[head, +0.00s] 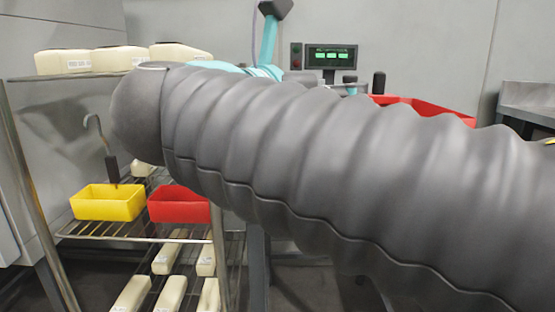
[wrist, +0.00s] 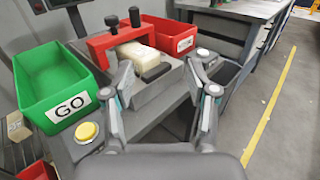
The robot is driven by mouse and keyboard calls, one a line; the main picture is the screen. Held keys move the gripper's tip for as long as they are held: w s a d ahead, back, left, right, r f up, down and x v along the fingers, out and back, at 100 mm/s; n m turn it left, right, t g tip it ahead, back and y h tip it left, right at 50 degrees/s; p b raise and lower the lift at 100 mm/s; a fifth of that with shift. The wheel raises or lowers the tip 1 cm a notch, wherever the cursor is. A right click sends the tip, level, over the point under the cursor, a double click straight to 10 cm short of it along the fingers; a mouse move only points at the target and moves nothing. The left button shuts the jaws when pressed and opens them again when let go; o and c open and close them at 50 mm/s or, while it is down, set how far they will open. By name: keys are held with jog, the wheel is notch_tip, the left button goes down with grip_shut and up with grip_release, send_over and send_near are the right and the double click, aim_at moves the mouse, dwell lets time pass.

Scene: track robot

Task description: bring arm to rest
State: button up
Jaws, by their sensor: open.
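In the wrist view my gripper (wrist: 160,76) is open, with its two fingers spread apart and nothing between them. Beyond the fingertips a cream block (wrist: 138,54) lies at a red frame (wrist: 113,42) on a grey bench. In the head view my arm, in a grey ribbed sleeve (head: 330,170), stretches across the picture and hides much of the scene behind it. I cannot make out my gripper's fingers in the head view.
The wrist view shows a green bin (wrist: 55,85) marked GO, a red bin (wrist: 172,38), a yellow button (wrist: 87,131) and a yellow floor line (wrist: 272,105). The head view shows a wire rack with cream blocks (head: 64,61), a yellow bin (head: 107,203) and a red bin (head: 178,205).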

jog(key=s+d+f+m+g+y+p, duration=0.1)
jog(key=d+f+m+g+y+p, duration=0.15)
jog(key=d+f+m, duration=0.45)
jog(key=s+d+f+m+g+y+p, duration=0.2)
jog(key=d+f+m+g+y, duration=0.15)
jog(key=f, duration=0.75)
jog(key=s+a+f+m+g+y+p, duration=0.1)
jog(key=s+a+f+m+y+p, duration=0.1)
jog(key=s+f+m+y, duration=0.4)
notch_tip(320, 180, down, 6)
jog(key=m+p, duration=0.1)
jog(key=m, duration=0.9)
jog(key=shift+s+r+y+p, duration=0.15)
jog(key=shift+s+y+p, duration=0.2)
jog(key=shift+y, duration=0.05)
